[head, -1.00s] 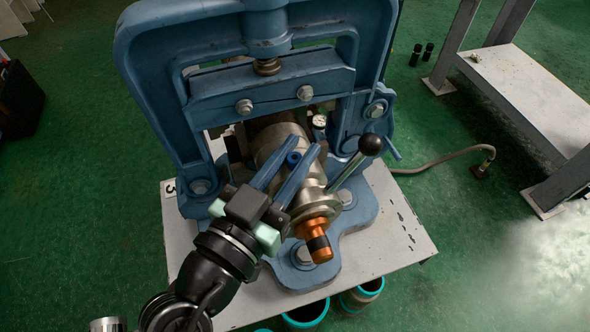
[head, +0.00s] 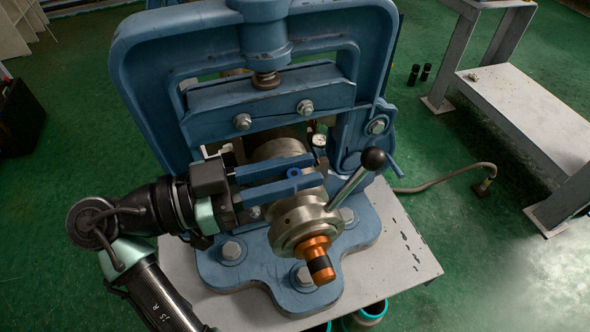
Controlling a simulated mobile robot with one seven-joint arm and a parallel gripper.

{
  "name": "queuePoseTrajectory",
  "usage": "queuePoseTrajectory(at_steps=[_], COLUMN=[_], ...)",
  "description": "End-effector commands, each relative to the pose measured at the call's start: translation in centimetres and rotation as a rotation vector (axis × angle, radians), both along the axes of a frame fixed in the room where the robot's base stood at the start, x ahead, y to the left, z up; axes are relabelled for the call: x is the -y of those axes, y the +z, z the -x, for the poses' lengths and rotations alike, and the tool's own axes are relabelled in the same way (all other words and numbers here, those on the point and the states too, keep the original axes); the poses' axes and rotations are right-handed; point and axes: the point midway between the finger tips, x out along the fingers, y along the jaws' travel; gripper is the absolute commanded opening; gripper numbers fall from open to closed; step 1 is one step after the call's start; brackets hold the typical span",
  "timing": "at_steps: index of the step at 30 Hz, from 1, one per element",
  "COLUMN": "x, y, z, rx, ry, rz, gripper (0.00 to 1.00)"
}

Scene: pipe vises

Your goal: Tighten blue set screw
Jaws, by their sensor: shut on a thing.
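The blue set screw (head: 294,173) is a small blue ring-shaped head on top of the steel cylindrical fitting (head: 296,211) clamped in the blue pipe vise (head: 150,75). My gripper (head: 318,172) reaches in from the left, its two long blue fingers lying nearly level across the fitting. The fingers are closed on the blue set screw, one on its far side and one on its near side, close to their tips. The screw's lower part is hidden by the near finger.
A lever with a black ball knob (head: 373,158) rises right of the fingertips. An orange-and-black nozzle (head: 317,262) points toward the front. A small gauge (head: 319,140) sits behind. The vise stands on a pale table (head: 405,262); a grey bench (head: 525,105) is at right.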

Motion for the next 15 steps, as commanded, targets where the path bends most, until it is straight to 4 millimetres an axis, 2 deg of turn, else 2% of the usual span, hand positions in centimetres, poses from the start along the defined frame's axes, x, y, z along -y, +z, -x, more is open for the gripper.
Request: queuePoseTrajectory(at_steps=[15], x=[0.09], y=[0.27], z=[-0.08], rx=[0.004], ry=[-0.043], rz=[0.004], gripper=[0.0])
